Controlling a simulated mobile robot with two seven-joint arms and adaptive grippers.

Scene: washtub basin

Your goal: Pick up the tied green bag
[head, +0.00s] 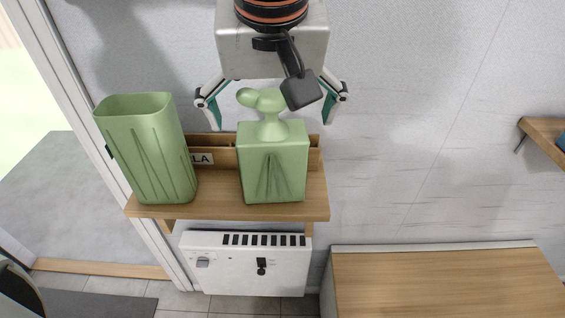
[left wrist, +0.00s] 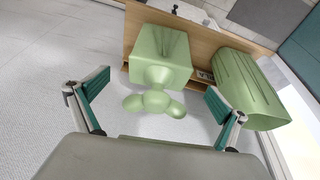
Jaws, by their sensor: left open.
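The tied green bag (head: 273,165) stands upright on a small wooden wall shelf (head: 230,211). Its knotted top sticks up from a narrow neck. My left gripper (head: 273,108) is open above the bag, with one finger on each side of the knot and clear space on both sides. In the left wrist view the bag (left wrist: 161,52) has its knot pointing toward my open left gripper (left wrist: 157,112), roughly between the fingers. I see no contact. My right gripper is not in view.
An open green bag (head: 148,150) stands on the shelf just left of the tied one. A white heater panel (head: 246,262) hangs below. A wooden-topped bench (head: 445,283) is at lower right. A door frame (head: 85,110) is at left.

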